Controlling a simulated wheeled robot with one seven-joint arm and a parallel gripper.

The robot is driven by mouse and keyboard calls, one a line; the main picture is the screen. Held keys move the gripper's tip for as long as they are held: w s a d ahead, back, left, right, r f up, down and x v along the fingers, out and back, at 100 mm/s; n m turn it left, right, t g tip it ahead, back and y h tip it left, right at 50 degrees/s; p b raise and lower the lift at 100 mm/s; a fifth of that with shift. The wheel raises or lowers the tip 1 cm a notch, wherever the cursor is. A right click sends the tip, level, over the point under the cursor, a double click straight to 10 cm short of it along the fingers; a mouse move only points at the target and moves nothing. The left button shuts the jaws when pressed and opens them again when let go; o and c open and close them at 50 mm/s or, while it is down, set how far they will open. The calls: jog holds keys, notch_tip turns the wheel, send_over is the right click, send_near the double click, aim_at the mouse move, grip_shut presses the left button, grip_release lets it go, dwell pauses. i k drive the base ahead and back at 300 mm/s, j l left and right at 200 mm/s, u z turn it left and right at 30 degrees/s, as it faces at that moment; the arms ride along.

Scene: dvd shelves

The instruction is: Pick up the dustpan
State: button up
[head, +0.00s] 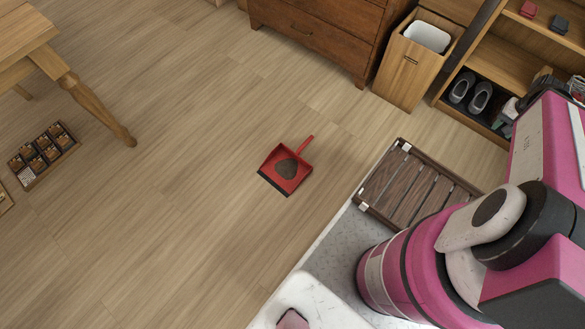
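A red dustpan (283,172) lies flat on the wooden floor near the middle of the head view. Its short red handle (305,144) points up and to the right. Its front edge is dark and faces the lower left. A small grey-brown patch (288,168) shows in its pan; I cannot tell what it is. My pink and white arm fills the lower right of the view, apart from the dustpan. My gripper is not in view.
A slatted wooden rack (412,187) stands right of the dustpan. A brown dresser (320,32), a wooden bin (410,68) and a shelf with shoes (500,65) line the back. A table leg (98,110) and a divided tray (44,155) are left. Floor around the dustpan is clear.

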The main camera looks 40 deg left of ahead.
aim_at(284, 169)
jog(key=u, duration=2.55)
jog(key=z, duration=1.75)
jog(key=u, duration=1.65)
jog(key=i+j+z, duration=0.1)
jog(key=j+z, duration=0.35)
jog(key=j, duration=0.3)
jog(key=j+z, duration=0.45)
jog(key=j, duration=0.3)
jog(key=k+j+z, duration=0.2)
jog(key=j+z, duration=0.25)
jog(key=j, duration=0.25)
